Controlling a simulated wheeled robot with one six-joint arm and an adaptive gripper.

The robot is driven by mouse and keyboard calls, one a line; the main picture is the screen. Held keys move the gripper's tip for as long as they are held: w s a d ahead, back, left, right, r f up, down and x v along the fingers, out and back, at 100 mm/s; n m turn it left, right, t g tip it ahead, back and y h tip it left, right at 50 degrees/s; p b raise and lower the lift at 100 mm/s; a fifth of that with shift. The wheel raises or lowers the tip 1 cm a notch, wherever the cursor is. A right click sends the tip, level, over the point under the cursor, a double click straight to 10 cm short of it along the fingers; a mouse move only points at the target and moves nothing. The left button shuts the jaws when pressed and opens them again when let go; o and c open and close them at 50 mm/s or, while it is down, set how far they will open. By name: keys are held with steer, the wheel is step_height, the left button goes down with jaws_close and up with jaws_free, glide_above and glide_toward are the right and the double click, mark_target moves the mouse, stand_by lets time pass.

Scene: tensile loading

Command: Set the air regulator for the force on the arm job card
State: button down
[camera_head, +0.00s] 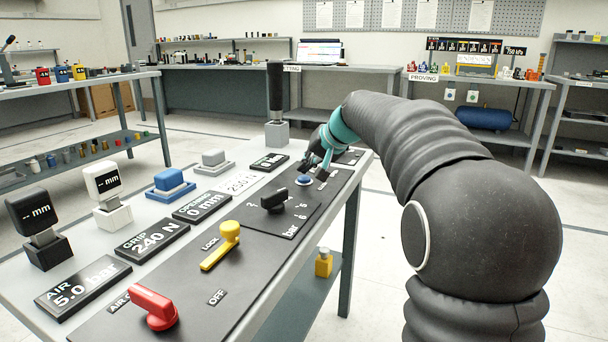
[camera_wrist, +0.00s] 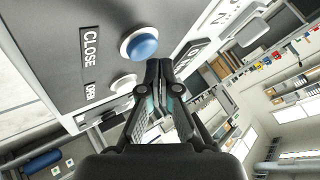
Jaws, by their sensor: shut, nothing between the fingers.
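The air regulator is a black knob (camera_head: 274,199) on the dark panel, with a printed scale and "bar" beside it. The air display (camera_head: 84,288) reads 5.0 bar, and the grip display (camera_head: 152,240) reads 240 N. A white card (camera_head: 240,183) behind the knob seems to read 250; I cannot be sure it is the job card. My gripper (camera_head: 319,170) is past the knob, close to a blue button (camera_head: 304,180). In the wrist view my gripper (camera_wrist: 165,72) is shut and empty, beside the blue button (camera_wrist: 143,46) and a white button (camera_wrist: 124,84). Contact is unclear.
A yellow lock lever (camera_head: 222,245) and a red air handle (camera_head: 154,307) stand on the panel's near part. An opening display (camera_head: 203,206) reads 0 mm. A tall black post (camera_head: 275,95) stands at the bench's far end.

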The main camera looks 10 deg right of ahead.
mark_target(306, 178)
steer(key=shift+r, duration=0.25)
steer(key=shift+r+p, duration=2.05)
steer(key=shift+r, duration=0.45)
